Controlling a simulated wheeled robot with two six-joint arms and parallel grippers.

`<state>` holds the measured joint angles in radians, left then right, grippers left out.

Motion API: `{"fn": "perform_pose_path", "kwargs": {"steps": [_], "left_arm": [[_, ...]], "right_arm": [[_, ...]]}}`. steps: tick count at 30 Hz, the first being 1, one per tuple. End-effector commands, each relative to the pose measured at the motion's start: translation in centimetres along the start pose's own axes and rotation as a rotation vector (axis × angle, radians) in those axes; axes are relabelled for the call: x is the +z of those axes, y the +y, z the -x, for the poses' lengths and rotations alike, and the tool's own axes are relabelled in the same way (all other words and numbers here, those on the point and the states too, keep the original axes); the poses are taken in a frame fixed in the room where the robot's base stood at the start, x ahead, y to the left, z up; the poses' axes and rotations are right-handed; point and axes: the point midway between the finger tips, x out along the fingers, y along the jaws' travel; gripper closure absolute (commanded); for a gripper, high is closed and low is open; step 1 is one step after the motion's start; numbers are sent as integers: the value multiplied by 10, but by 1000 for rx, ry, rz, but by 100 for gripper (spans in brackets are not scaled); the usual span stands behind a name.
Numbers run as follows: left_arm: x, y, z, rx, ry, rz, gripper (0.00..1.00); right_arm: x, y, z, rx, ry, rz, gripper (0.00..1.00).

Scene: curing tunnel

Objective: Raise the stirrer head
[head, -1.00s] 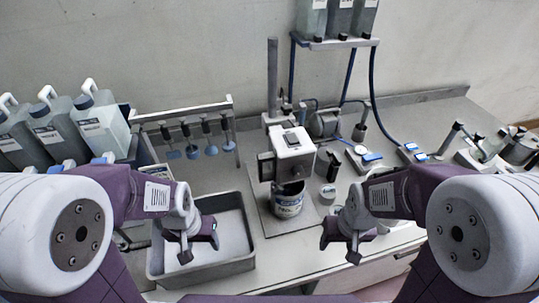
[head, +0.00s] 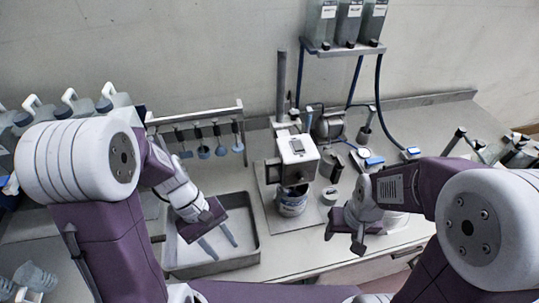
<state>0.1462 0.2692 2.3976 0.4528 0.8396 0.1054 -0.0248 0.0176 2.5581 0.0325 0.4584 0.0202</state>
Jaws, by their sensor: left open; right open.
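The stirrer head (head: 297,160) is a white and dark box on a grey upright post (head: 281,85) in the middle of the bench. It sits low, right above a labelled can (head: 292,201) on the stand's base plate. The stirring tool below the head is hidden. My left gripper (head: 219,240) is open over the grey tray, left of the stirrer and apart from it. My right gripper (head: 343,240) is open near the bench's front edge, right of the can, touching nothing that I can see.
A grey tray (head: 257,222) lies left of the stirrer. Behind it a rack (head: 195,116) holds several hanging stirring tools. Jugs (head: 72,103) stand at the left. Bottles (head: 348,24) sit on a raised shelf with blue hoses. A small round pot (head: 330,194) stands right of the can.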

Motion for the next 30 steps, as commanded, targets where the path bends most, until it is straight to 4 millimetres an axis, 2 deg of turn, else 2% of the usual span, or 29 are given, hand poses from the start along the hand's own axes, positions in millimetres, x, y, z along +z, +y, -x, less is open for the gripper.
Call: {"fn": "perform_pose_path", "kwargs": {"steps": [2,4,6,9,12,15,20,30], "left_arm": [[8,24,0,133,-187,217,58],[5,56,6,294,-372,407,58],[-9,89,27,476,-550,566,58],[-41,118,67,726,-757,713,58],[-68,126,98,895,-875,776,58],[-77,128,110,955,-913,791,58],[-73,136,109,952,-916,788,58],[-52,196,90,948,-914,787,58]], "right_arm": [[2,0,-2,0,-4,0,44],[2,0,-10,0,-4,0,44],[3,0,-14,0,-4,0,44],[3,0,-18,0,-4,0,44],[3,0,-19,0,-4,0,44],[3,0,-19,0,-4,0,44],[3,0,-15,0,-4,0,44],[1,0,5,0,-4,0,44]]}}
